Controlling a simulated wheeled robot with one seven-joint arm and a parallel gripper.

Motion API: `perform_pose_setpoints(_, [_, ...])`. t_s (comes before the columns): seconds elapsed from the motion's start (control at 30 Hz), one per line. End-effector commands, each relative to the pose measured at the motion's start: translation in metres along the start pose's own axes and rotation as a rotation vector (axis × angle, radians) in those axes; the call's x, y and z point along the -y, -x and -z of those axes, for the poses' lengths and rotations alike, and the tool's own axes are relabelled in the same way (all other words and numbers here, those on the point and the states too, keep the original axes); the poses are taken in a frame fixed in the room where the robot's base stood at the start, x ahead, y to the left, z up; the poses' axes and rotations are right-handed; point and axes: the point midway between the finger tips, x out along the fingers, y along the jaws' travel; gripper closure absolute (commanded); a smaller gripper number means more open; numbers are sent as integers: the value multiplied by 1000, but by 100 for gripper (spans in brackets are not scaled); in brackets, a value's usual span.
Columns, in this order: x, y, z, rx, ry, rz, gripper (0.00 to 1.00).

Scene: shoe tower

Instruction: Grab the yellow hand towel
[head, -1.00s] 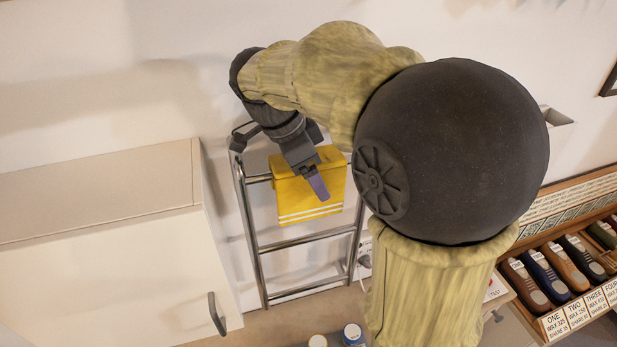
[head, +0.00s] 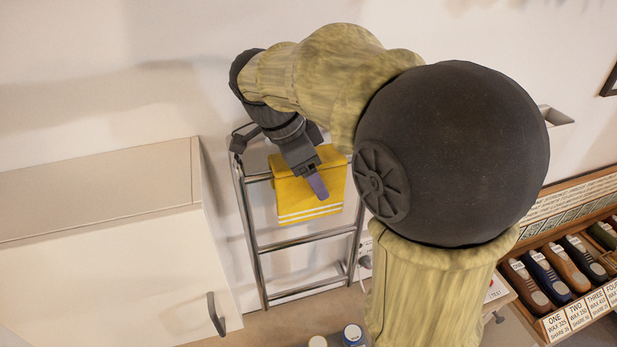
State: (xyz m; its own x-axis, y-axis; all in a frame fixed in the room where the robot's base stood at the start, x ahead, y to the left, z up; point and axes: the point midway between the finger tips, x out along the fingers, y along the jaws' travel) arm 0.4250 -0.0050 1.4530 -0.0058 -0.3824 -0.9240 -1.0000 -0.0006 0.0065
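The yellow hand towel (head: 296,207) hangs folded over the upper rail of a chrome rack in the head view. It has pale stripes near its lower edge. My gripper (head: 318,186) reaches down from above in front of the towel, and one purplish finger overlaps it in the picture. The other fingertip does not show clearly. I cannot tell whether the finger touches the cloth or whether the gripper is open. My arm and wrist hide part of the towel's top.
The chrome rack (head: 304,241) stands against the white wall. A pale cabinet (head: 110,270) with a dark handle is close on its left. A wooden tray of labelled shoes (head: 566,265) is at the right. Small round containers (head: 353,333) stand at the bottom.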

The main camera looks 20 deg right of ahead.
Motion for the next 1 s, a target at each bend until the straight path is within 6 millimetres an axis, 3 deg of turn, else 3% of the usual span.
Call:
perform_pose_setpoints(0.03, [0, 0, 0, 0, 0, 0, 43])
perform_pose_setpoints(0.2, [0, 0, 0, 0, 0, 0, 71])
perform_pose_setpoints(0.67, [1, 9, 4, 0, -2, 3, 71])
perform_pose_setpoints(1.0, [1, 70, 30, 0, -5, 4, 71])
